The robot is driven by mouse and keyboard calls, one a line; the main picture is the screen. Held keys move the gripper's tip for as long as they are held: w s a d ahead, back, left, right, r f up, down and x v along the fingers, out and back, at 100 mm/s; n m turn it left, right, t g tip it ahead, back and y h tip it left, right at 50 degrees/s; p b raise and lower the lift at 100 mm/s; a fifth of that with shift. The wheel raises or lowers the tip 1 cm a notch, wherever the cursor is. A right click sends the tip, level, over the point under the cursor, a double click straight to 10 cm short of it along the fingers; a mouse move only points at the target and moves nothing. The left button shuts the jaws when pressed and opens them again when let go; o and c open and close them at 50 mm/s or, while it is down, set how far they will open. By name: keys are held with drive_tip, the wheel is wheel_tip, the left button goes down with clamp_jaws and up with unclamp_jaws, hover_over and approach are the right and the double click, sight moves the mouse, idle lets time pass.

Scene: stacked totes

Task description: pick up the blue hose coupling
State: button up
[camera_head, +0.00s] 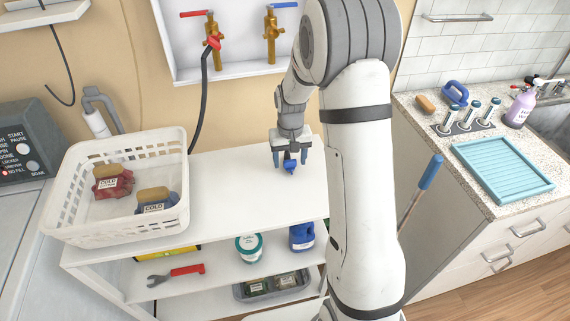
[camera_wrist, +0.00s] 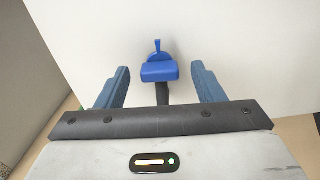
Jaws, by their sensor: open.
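The blue hose coupling (camera_head: 290,166) is on or just above the white top shelf (camera_head: 235,185), below my gripper in the head view. In the wrist view the coupling (camera_wrist: 159,70) shows as a blue body with a thin upright tab and a dark stem below it. My gripper (camera_head: 290,158) points down with its two blue fingers apart. In the wrist view the gripper (camera_wrist: 161,85) has one finger on each side of the coupling, with a gap on both sides. I cannot tell how far the fingertips are above the shelf.
A white basket (camera_head: 115,215) holding labelled bags and sponges stands left on the shelf. Red and blue taps (camera_head: 270,35) with a black hose are on the wall behind. Lower shelves hold a red-handled wrench (camera_head: 175,275), tubs and a grey tray. The shelf around the coupling is clear.

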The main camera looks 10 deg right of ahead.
sight(290, 160)
drive_tip(key=shift+f, duration=0.65)
drive_tip(key=shift+c, duration=0.5)
drive_tip(key=c, duration=1)
wheel_tip(290, 160, up, 10)
drive_tip(key=shift+r+b, duration=0.1)
drive_tip(key=shift+b, duration=0.4)
